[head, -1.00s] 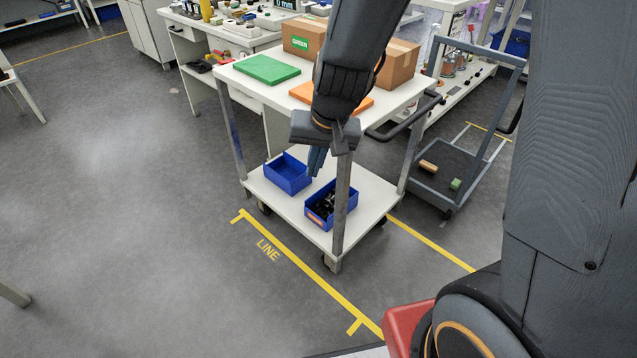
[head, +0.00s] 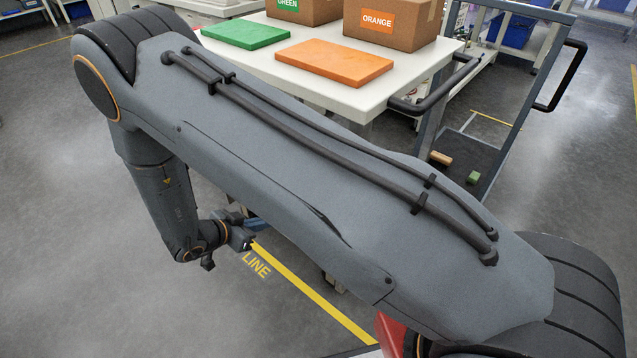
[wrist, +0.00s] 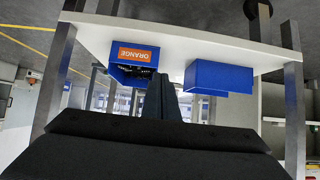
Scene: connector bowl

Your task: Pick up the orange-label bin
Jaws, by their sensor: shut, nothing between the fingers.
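The orange-label bin (wrist: 115,75) is a small blue bin with dark parts inside and an orange front label. It sits on the white lower cart shelf (wrist: 180,40) in the wrist view, which appears upside down. My gripper (wrist: 163,98) is shut and empty. Its fingertips point toward the shelf and lie, in the picture, between this bin and a second blue bin, apart from the orange-label bin as far as I can tell. In the head view my gripper (head: 256,225) is low beside the cart, and my arm hides both bins.
The second blue bin (wrist: 207,78) stands beside the orange-label bin. The cart's top (head: 290,65) carries a green mat (head: 245,33), an orange mat (head: 333,64) and cardboard boxes (head: 395,23). Metal cart posts (wrist: 47,100) flank the shelf. Floor left of the cart is clear.

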